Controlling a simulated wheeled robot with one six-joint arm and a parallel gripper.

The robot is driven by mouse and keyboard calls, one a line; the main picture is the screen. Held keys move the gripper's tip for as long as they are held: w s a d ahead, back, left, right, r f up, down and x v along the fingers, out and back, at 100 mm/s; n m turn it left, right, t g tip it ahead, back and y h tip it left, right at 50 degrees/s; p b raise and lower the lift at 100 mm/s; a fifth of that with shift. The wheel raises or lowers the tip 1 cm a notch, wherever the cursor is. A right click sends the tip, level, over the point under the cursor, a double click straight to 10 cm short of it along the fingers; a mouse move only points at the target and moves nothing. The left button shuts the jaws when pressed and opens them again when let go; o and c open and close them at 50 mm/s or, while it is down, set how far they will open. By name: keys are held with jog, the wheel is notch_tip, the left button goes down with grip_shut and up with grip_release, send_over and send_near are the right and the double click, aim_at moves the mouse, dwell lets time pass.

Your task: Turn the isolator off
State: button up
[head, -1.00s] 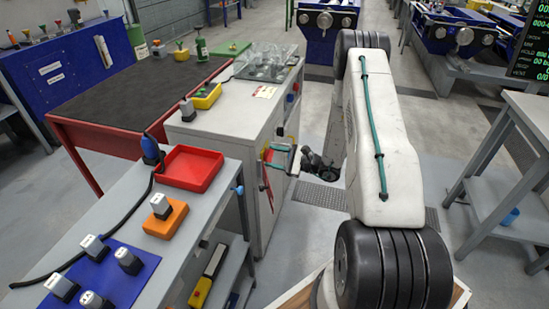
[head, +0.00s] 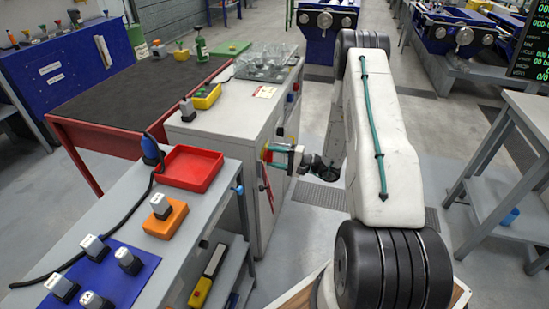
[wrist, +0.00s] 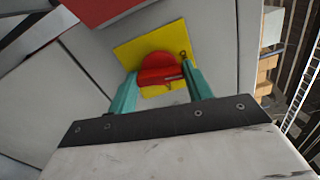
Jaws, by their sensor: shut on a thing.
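The isolator is a red rotary handle (wrist: 160,69) on a yellow plate (wrist: 133,51), fixed to the side of a pale cabinet. In the wrist view my gripper (wrist: 161,85) has its two teal fingers on either side of the red handle, shut on it. In the head view my gripper (head: 270,155) reaches the cabinet's side face from the right. The yellow plate shows there only as a small patch (head: 264,153), mostly hidden behind the fingers.
The pale cabinet (head: 222,129) carries a yellow box (head: 207,96) and clear parts (head: 266,62). A grey bench in front holds a red tray (head: 190,168) and an orange block (head: 165,217). Open floor lies right of the cabinet.

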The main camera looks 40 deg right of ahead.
jog(key=shift+s+n, duration=0.1)
jog(key=shift+n, duration=0.6)
jog(key=shift+f, duration=0.1)
jog(key=o, duration=1)
jog(key=v, duration=0.7)
jog(key=shift+s+d, duration=0.25)
jog(key=shift+s, duration=0.1)
